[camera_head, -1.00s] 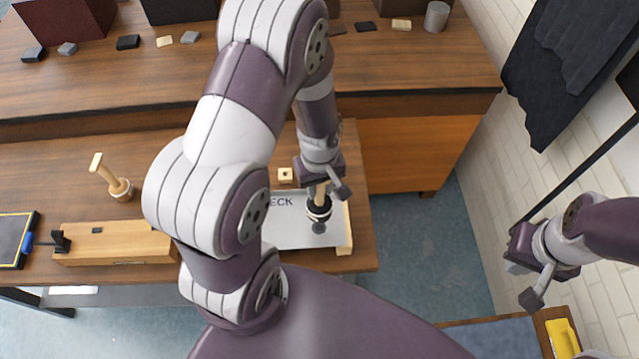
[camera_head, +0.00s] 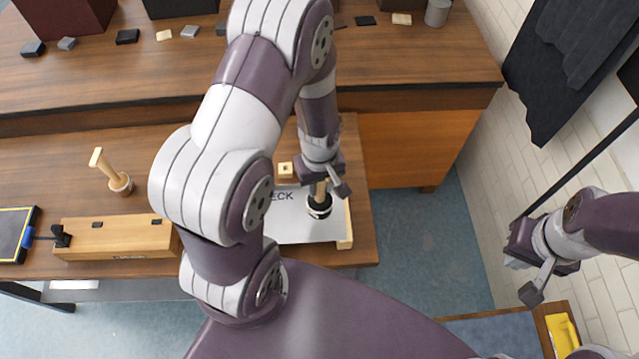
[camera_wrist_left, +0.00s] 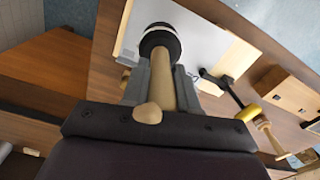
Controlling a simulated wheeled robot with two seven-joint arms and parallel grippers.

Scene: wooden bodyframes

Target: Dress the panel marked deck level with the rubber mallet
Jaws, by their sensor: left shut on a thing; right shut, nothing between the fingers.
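The panel (camera_head: 300,230) is a pale sheet on the bench in the head view. The letters "ECK" show on it; my left arm covers its left part. My left gripper (camera_head: 321,181) is shut on the wooden handle of the rubber mallet (camera_head: 319,207), its black head pointing down at the panel. The head looks at or very near the panel surface; contact is not certain. In the left wrist view the handle runs between the fingers to the black mallet head (camera_wrist_left: 160,40), with the panel (camera_wrist_left: 200,38) beyond. My right gripper (camera_head: 524,278) is shut and empty at the right, away from the bench.
A wooden strip (camera_head: 347,225) runs along the panel's right edge. A raised shelf (camera_head: 420,75) spans the back.

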